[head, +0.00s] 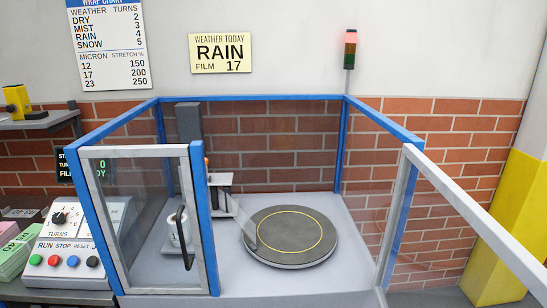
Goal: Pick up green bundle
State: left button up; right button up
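A green bundle (14,256) lies at the far left, partly cut off by the left picture edge. It sits just left of the control panel with its coloured buttons. A pinkish bundle (7,231) lies right behind it, also cut off by the edge. Neither of my grippers is in view, so nothing shows near or touching the green bundle.
A blue-framed enclosure (250,97) holds a bare turntable (290,236). One glazed door panel with a black handle (183,238) stands front left; another (470,222) swings out at right. The control panel (66,262) stands between the bundles and the enclosure. A yellow pillar (510,225) is at right.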

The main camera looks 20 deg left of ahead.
aim_at(15, 256)
jog(key=i+j+u, duration=0.15)
jog(key=j, duration=0.75)
jog(key=j+u, duration=0.3)
jog(key=j, duration=0.65)
jog(key=j+u, duration=0.3)
jog(key=j, duration=0.65)
